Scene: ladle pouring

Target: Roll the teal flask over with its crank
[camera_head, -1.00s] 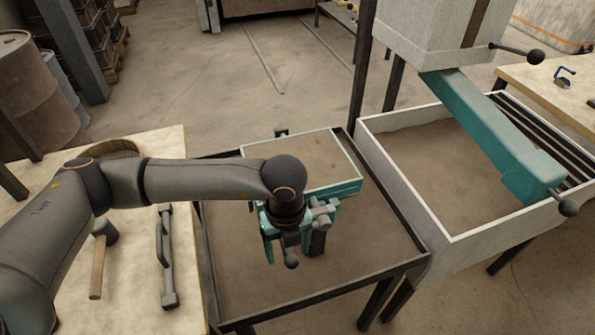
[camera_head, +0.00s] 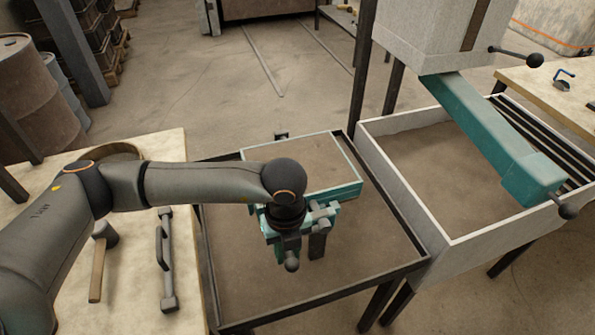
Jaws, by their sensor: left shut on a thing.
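The teal flask (camera_head: 340,190) is a shallow rectangular box with teal walls, filled with brown sand. It lies level over the dark-framed tray table (camera_head: 380,255) in the middle. A small dark fitting shows at its far side. My left gripper (camera_head: 291,250) points down at the flask's near side and is shut on the crank. The crank's dark round knob (camera_head: 291,264) shows below the gripper; the rest of the crank is mostly hidden by my wrist. My right gripper is not in view.
A pale table (camera_head: 130,250) at left holds a mallet (camera_head: 101,262) and a grey handled tool (camera_head: 166,260). At right, a sand-filled bin (camera_head: 450,238) stands under a teal arm (camera_head: 490,135) with a knobbed end. The tray's front is clear.

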